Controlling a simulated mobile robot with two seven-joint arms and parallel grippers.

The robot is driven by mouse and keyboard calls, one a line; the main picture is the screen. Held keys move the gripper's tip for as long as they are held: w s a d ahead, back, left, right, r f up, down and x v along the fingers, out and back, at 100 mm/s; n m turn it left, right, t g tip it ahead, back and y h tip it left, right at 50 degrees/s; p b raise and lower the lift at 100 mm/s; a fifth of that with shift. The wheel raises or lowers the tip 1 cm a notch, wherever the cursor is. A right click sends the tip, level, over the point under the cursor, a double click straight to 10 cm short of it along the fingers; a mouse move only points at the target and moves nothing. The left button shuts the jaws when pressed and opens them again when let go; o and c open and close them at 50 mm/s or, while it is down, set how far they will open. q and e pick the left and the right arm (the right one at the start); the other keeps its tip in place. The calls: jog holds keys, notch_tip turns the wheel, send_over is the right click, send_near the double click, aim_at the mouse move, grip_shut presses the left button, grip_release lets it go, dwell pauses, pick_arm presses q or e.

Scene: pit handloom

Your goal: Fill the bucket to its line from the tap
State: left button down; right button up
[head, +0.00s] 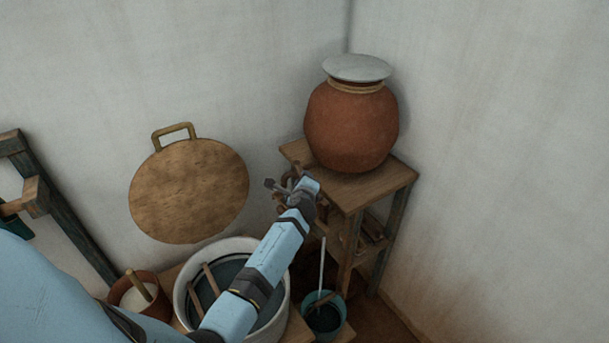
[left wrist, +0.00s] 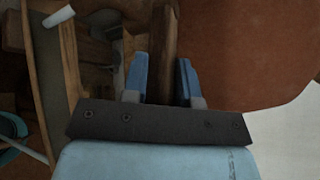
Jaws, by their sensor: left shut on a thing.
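A teal bucket (head: 322,316) stands low below the wooden stand, with dark contents and a pale rod upright in it; its fill line cannot be made out. Part of its teal rim shows at the left of the left wrist view (left wrist: 12,130). A round clay pot (head: 350,128) with a pale lid sits on the stand. My left gripper (head: 294,186) is at the pot's lower left side. In the left wrist view its blue fingers are shut on a dark brown wooden piece (left wrist: 162,40) beside the pot (left wrist: 245,50); I cannot tell whether this is the tap. No water stream is visible.
The stand (head: 400,177) fills the corner against the walls. A white tub (head: 186,285) with dark liquid and sticks lies under my left arm. A brown pot (head: 137,295) stands to its left. A round wooden board (head: 190,190) is on the wall.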

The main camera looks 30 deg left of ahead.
pick_arm(q)
jog(key=c, duration=0.9)
grip_release()
jog(key=shift+a, duration=0.15)
jog(key=b+v, duration=0.1)
jog(key=v, duration=1.2)
jog(key=shift+s+d, duration=0.25)
jog(key=shift+d, duration=0.05)
